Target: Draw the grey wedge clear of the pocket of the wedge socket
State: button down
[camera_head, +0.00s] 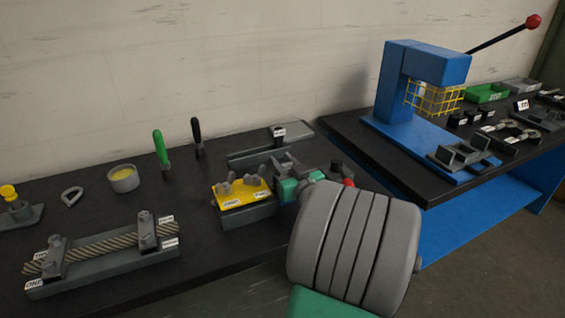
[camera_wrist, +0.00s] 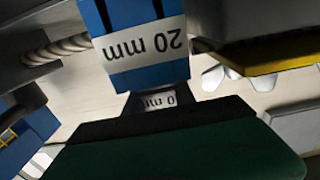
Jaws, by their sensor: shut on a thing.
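In the wrist view a blue block (camera_wrist: 148,45) with a white "20 mm" label, seen upside down, looks like the wedge socket. Just below it a small grey piece (camera_wrist: 158,100), with a partly covered label, looks like the wedge. My gripper (camera_wrist: 158,112) is shut on this piece; a broad dark green and black part covers its lower portion. Whether the wedge still touches the pocket cannot be told. In the head view the gripper (camera_head: 300,184) is beside the yellow-topped block, and my grey arm covers the area in front. I cannot make out wedge or socket there.
The yellow-topped block (camera_head: 240,192) is close on the gripper's left. A rope in a clamp fixture (camera_head: 100,262) lies at front left. A blue press (camera_head: 405,85) with a yellow guard stands on the right-hand table.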

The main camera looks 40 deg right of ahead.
notch_tip(320, 180, up, 13)
jog(key=p, duration=0.7)
dwell(1.1)
jog(key=shift+r, duration=0.2)
